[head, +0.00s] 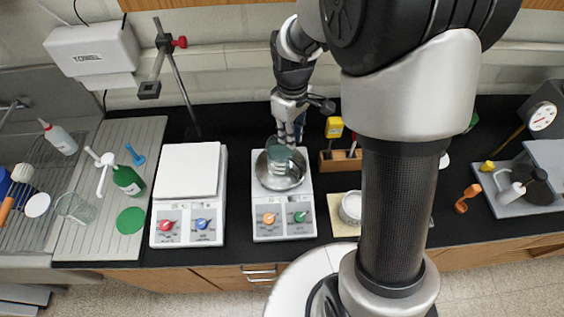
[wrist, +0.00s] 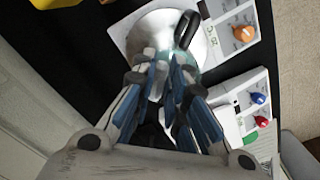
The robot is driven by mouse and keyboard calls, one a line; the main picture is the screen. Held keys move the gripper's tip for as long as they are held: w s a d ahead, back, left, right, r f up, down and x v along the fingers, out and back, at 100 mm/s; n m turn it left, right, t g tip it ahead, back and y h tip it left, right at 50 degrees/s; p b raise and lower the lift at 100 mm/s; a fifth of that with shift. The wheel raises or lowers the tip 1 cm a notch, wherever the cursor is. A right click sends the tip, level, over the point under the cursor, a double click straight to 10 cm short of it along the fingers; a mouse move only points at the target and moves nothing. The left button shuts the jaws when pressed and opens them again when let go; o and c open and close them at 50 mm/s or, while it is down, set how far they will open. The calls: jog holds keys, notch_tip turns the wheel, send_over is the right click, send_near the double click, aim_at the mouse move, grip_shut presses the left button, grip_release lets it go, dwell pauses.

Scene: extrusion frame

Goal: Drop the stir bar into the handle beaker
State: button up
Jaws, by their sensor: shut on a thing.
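The handle beaker (head: 280,154) is bluish-green glass and stands in a shiny metal bowl (head: 266,179) on the right-hand hotplate (head: 284,223). In the wrist view, its black handle (wrist: 187,30) rises beside the fingertips, above the bowl (wrist: 206,52). My gripper (head: 286,138) points down over the beaker. In the wrist view, my blue-and-grey fingers (wrist: 149,76) are closed in front of the beaker's mouth. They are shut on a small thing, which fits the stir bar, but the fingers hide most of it. I cannot tell whether the fingertips are inside the beaker's rim.
A second hotplate (head: 188,172) with a white top stands to the left. A wooden block (head: 340,161) with tools stands to the right, near a white dish (head: 350,207). A clamp stand (head: 178,80) is behind. Black counter shows between these things.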

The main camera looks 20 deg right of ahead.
jog(key=shift+f, duration=0.55)
jog(key=o, duration=0.8)
jog(key=shift+o, duration=0.2)
jog(key=shift+r, duration=0.2)
notch_tip(320, 180, up, 12)
jog(key=shift+f, duration=0.15)
